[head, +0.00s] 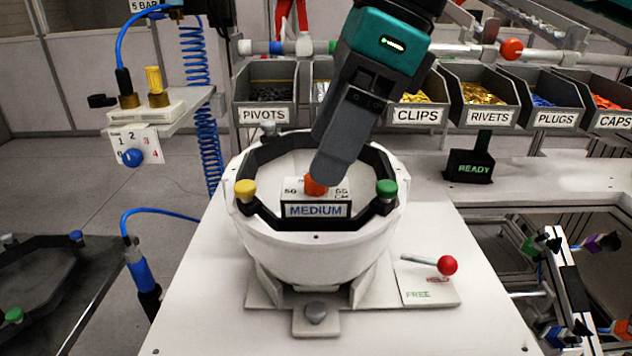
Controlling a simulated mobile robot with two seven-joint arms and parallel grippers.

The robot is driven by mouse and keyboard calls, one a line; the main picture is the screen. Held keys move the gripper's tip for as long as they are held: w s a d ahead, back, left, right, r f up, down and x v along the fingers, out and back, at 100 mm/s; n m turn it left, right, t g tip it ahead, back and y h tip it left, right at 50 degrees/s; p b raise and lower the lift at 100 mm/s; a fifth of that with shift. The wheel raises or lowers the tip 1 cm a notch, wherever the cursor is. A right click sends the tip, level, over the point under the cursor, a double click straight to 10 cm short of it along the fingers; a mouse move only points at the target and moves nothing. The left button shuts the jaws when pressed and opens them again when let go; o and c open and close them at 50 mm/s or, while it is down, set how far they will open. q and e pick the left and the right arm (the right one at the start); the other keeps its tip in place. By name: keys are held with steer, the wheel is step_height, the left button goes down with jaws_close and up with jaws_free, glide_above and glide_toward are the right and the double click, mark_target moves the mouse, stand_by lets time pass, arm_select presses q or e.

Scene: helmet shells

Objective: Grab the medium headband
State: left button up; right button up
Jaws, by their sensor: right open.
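The medium headband (362,221) is a black octagonal band with a MEDIUM label on its front. It sits inside the rim of an upturned white helmet shell (316,254). My left gripper is not in view.
The shell rests on a fixture on a white bench (200,310). A red-knobbed lever (447,265) stands at right by FREE and HELD marks. Labelled bins (482,97) line the back. A black octagonal piece (40,280) lies on a grey table at left.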

steer(key=x, duration=0.5)
steer(key=shift+s+d, duration=0.15)
steer(key=shift+d, duration=0.05)
steer(key=shift+c, duration=0.4)
steer(key=c, duration=1.1)
